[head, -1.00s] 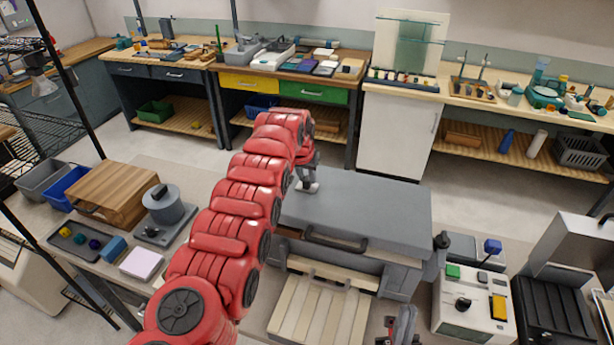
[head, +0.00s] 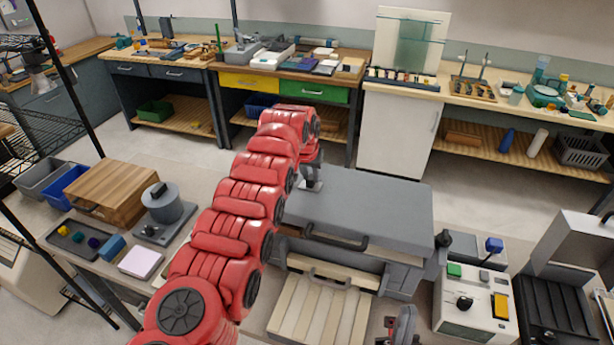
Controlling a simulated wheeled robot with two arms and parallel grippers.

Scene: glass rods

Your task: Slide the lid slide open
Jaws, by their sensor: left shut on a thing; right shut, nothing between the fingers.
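The lid slide (head: 375,210) is a broad flat grey slab on top of the grey furnace-like box (head: 403,278). A dark bar handle (head: 335,237) runs along its front edge. My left gripper (head: 312,186) points down at the left part of the slab's top, at the end of the red arm. It is shut on a small part of the lid slide, mostly hidden by the fingers. My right gripper (head: 400,328) is shut and empty at the bottom edge, in front of the box, and only partly in view.
A slatted cream panel (head: 322,308) lies in front of the box. A white control unit (head: 475,305) with green and yellow buttons stands to the right. A grey cylinder (head: 165,208) and wooden box (head: 112,190) stand to the left. Floor lies open behind the bench.

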